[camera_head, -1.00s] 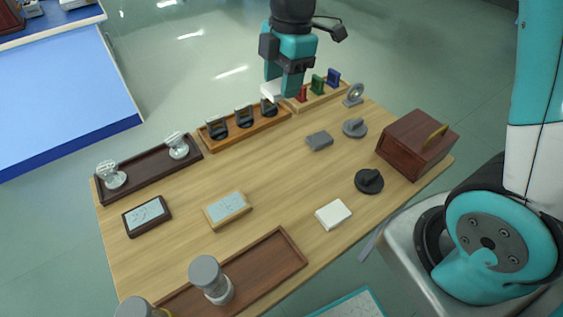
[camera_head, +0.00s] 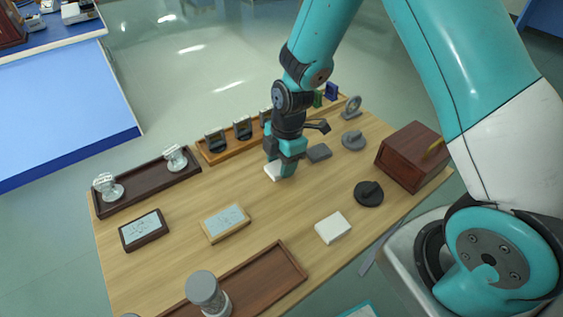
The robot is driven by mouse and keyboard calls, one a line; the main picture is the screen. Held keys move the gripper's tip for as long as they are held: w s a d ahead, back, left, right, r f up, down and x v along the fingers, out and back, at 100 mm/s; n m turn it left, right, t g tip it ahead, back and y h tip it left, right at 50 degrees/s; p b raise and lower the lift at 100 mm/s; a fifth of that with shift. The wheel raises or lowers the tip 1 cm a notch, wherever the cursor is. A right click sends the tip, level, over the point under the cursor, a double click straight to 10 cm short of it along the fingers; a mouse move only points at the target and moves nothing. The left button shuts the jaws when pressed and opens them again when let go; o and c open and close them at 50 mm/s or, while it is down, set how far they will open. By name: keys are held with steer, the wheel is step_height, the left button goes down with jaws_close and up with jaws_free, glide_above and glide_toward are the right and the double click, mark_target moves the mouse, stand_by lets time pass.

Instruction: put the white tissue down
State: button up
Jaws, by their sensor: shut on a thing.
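My gripper (camera_head: 281,173) points down over the middle of the wooden bench (camera_head: 180,235). It is shut on the white tissue (camera_head: 272,170), a small white piece showing at the left of the fingers. The tissue is low, at or just above the bench top; I cannot tell whether it touches. The fingers hide part of it.
A white block (camera_head: 333,228) lies at the front right, near a black round holder (camera_head: 369,193). A grey block (camera_head: 319,153) is right of my gripper. Two framed plaques, one light (camera_head: 226,222) and one dark (camera_head: 144,230), lie to the left. A brown box (camera_head: 411,158) stands at right.

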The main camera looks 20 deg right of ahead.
steer(key=shift+f, duration=0.25)
steer(key=shift+f, duration=0.2)
steer(key=o, duration=0.8)
steer(key=shift+r, duration=0.1)
steer(key=shift+o, duration=0.2)
step_height(320, 180, up, 12)
steer(key=d+f, duration=0.1)
steer(key=d, duration=0.1)
steer(key=s+a+r+m+y, duration=0.1)
steer(key=s+a+r+m, duration=0.2)
steer(key=s+r+m, duration=0.3)
steer(key=s+a+r+m+y, duration=0.1)
steer(key=s+a+r+m, duration=0.2)
steer(key=s+r+m, duration=0.4)
steer(key=s+r, duration=0.1)
steer(key=s, duration=0.6)
steer(key=shift+a+r, duration=0.25)
steer(key=shift+a, duration=0.15)
